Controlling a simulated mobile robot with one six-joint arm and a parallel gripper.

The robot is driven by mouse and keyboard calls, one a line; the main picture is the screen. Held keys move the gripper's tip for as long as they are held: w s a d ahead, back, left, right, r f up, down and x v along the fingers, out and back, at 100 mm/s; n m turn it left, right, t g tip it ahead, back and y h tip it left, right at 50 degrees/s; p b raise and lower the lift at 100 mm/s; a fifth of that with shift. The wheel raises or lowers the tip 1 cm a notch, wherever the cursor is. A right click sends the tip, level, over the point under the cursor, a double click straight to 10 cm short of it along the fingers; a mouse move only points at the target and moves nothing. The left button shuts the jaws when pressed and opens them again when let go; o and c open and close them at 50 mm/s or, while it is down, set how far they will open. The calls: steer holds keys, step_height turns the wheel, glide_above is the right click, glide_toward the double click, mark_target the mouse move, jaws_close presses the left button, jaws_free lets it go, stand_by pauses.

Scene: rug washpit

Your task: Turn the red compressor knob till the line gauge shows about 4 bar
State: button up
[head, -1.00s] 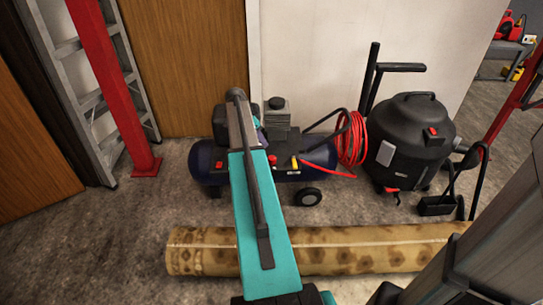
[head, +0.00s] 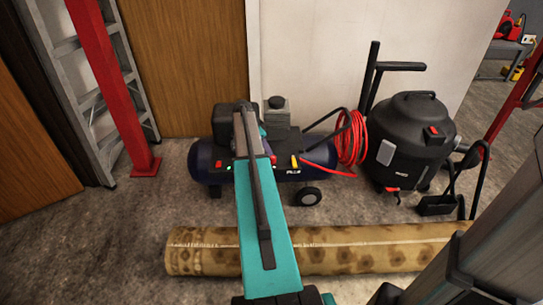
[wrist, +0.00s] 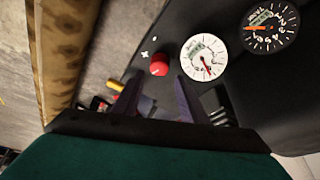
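The dark blue compressor (head: 325,172) stands on the floor by the wall in the head view. In the wrist view its red knob (wrist: 159,66) sits on the dark panel, just beyond and between my fingertips. My gripper (wrist: 158,82) is open, one finger to each side, with nothing visibly held. A white-faced gauge (wrist: 203,57) is right of the knob, with a red needle; its numbers are too small to read surely. A black-faced gauge (wrist: 270,25) is farther right. In the head view my arm hides the gripper and part of the compressor.
A rolled patterned rug (head: 370,250) lies on the floor before the compressor. A red hose coil (head: 352,138) and a black vacuum (head: 410,140) stand to its right. A red post (head: 110,90) and ladder (head: 75,60) are at the left.

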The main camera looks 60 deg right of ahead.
mark_target(272, 160)
steer(key=shift+b+x, duration=0.4)
steer(key=shift+x, duration=3.1)
steer(key=c, duration=0.8)
steer(key=shift+o, duration=0.2)
steer(key=shift+r, duration=0.1)
steer(key=shift+n, duration=0.4)
steer(key=shift+p, duration=0.4)
steer(key=shift+n+t+h, duration=0.3)
steer(key=shift+n+t, duration=0.1)
steer(key=shift+n, duration=0.1)
steer(key=shift+w, duration=0.1)
